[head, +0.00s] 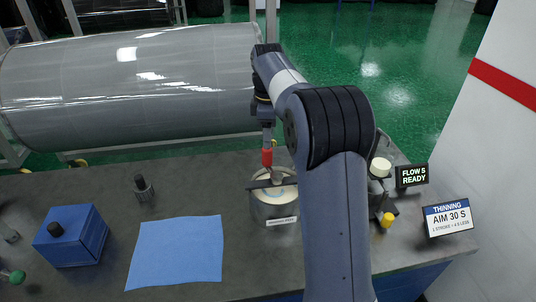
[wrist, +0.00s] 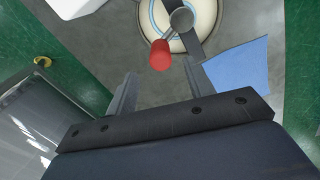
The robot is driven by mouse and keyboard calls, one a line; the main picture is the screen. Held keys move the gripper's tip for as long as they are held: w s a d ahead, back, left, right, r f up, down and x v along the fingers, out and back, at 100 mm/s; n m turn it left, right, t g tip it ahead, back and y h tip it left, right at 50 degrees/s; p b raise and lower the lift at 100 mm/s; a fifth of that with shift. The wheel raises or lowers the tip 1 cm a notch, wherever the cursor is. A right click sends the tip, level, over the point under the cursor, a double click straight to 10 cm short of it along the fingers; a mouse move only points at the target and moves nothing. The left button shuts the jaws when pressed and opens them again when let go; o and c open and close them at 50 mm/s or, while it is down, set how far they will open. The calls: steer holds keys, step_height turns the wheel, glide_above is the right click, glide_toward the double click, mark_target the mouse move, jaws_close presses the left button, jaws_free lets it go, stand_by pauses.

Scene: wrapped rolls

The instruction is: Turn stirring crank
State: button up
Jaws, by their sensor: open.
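A round pot (head: 270,213) with a pale lid stands on the dark bench, and a dark flat bar crosses its top. The crank has a grey hub (wrist: 181,19) and a red handle (head: 267,157). The red handle also shows in the wrist view (wrist: 160,56), just beyond my fingertips and roughly between them in the picture. My gripper (wrist: 162,72) is open with nothing between its fingers. In the head view my gripper (head: 266,122) is above the red handle. I cannot tell whether it touches.
A blue cloth (head: 176,252), a blue box (head: 72,238) and a small dark bottle (head: 144,189) are on the left. A large wrapped roll (head: 130,85) lies behind. A yellow-capped item (head: 387,220) and two signs, "FLOW S READY" (head: 412,176) and "AIM 30 S" (head: 448,217), stand right.

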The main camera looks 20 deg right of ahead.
mark_target(268, 153)
step_height(268, 153, down, 8)
steer(key=shift+r, duration=0.2)
steer(key=shift+c, duration=0.2)
jaws_close()
stand_by(0.4)
